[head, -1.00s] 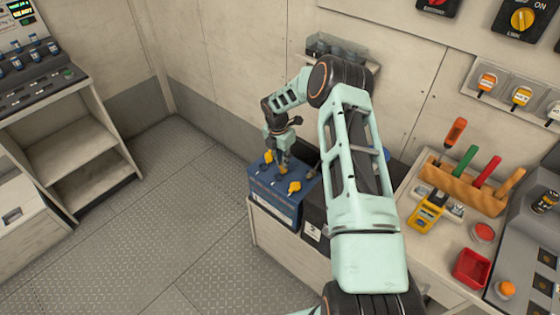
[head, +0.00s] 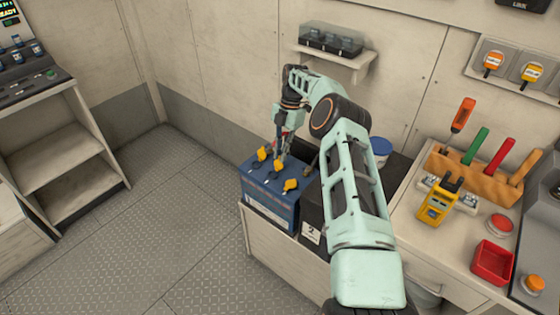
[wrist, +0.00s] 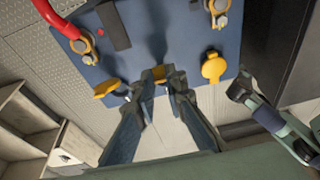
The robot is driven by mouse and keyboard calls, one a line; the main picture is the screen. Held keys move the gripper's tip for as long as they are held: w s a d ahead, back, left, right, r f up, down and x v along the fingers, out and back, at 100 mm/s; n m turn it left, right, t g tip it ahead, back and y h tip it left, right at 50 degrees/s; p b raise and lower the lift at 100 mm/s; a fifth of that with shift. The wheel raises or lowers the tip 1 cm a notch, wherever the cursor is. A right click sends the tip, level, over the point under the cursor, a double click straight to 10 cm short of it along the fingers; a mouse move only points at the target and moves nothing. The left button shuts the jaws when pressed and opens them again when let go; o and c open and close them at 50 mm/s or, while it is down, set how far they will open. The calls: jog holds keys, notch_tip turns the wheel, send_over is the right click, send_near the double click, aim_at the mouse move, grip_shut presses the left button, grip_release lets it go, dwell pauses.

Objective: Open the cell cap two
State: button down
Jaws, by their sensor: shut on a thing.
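The blue battery (head: 271,210) stands on a low bench, with yellow cell caps in a row on its top. My gripper (head: 281,161) reaches down to the middle cap (wrist: 158,73), which I take as cap two. In the wrist view the fingertips (wrist: 160,84) are shut on this cap, and they partly hide it. Whether it is lifted is unclear. The left cap (wrist: 105,89) in the wrist view looks tilted up, seen nearly edge-on. The right cap (wrist: 212,68) there shows its round face. A red cable (wrist: 56,18) runs to a terminal clamp (wrist: 80,44) on the battery.
A dark box (head: 311,233) labelled 2 stands right beside the battery, partly behind my arm. A wall shelf (head: 338,59) is above. The floor at left is clear.

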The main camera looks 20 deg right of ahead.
jog(key=shift+w+d+f+b, duration=0.1)
jog(key=shift+d+f+b, duration=0.35)
jog(key=shift+b, duration=0.65)
jog(key=shift+a+g+y, duration=0.25)
jog(key=shift+g+y, duration=0.05)
jog(key=shift+y, duration=0.1)
jog(key=c, duration=2)
grip_release()
jog(key=shift+s, duration=0.2)
jog(key=shift+o, duration=0.2)
jog(key=shift+w+a, duration=0.1)
jog(key=shift+r, duration=0.2)
jog(key=shift+w+r+p, duration=0.15)
jog(key=shift+r+p, duration=0.1)
jog(key=shift+p, duration=0.35)
jog(key=h+p, duration=0.1)
jog(key=p, duration=0.3)
jog(key=shift+a+r+t, duration=0.15)
jog(key=shift+t, duration=0.25)
